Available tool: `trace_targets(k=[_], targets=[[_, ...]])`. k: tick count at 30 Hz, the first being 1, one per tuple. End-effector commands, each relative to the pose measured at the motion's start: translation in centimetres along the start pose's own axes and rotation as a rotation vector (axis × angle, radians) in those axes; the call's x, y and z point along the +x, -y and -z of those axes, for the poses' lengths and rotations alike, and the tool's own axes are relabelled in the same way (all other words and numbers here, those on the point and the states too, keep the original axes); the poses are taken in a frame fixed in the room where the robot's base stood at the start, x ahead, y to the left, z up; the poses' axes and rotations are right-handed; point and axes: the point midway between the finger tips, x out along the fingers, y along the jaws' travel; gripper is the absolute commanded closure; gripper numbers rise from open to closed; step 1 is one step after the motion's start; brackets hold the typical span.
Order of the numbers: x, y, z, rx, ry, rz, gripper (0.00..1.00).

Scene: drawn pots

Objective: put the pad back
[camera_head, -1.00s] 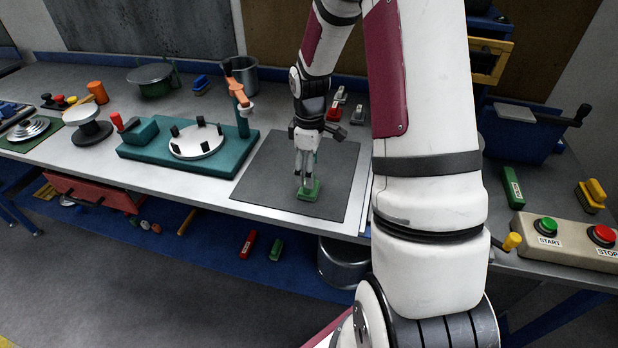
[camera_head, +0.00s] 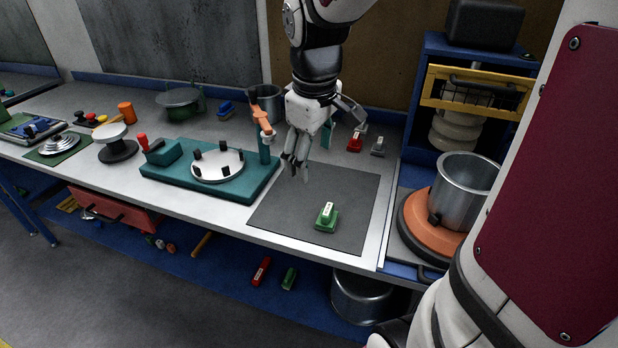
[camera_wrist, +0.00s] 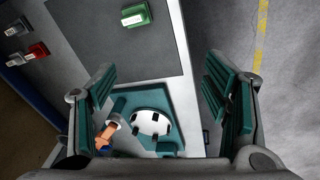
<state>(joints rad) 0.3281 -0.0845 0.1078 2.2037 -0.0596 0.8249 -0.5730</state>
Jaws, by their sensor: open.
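A green pad (camera_head: 327,217) with a pale top lies on the dark grey mat (camera_head: 280,213), towards its front. It also shows in the wrist view (camera_wrist: 137,14) at the top, beyond my fingers and apart from them. My gripper (camera_head: 295,172) is open and empty, above the back left part of the mat. In the wrist view its two teal-lined fingers (camera_wrist: 160,115) stand wide apart with nothing between them. A red pad (camera_head: 355,143) and a grey pad (camera_head: 378,147) stand behind the mat.
A teal fixture base (camera_head: 230,190) with a white disc (camera_head: 217,166) and an orange-topped clamp (camera_head: 264,112) stands left of the mat. A metal pot (camera_head: 465,188) on an orange round base stands to the right.

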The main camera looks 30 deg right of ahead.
Motion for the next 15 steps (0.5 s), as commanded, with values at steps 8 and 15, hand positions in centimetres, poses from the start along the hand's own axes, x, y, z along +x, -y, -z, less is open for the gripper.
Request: trace_targets(k=[8, 15], targets=[[-7.0, 7.0, -3.6, 0.208, -0.166, -0.035, 0.31], [-9.3, 11.1, -7.1, 0.358, -0.285, 0.007, 0.31]])
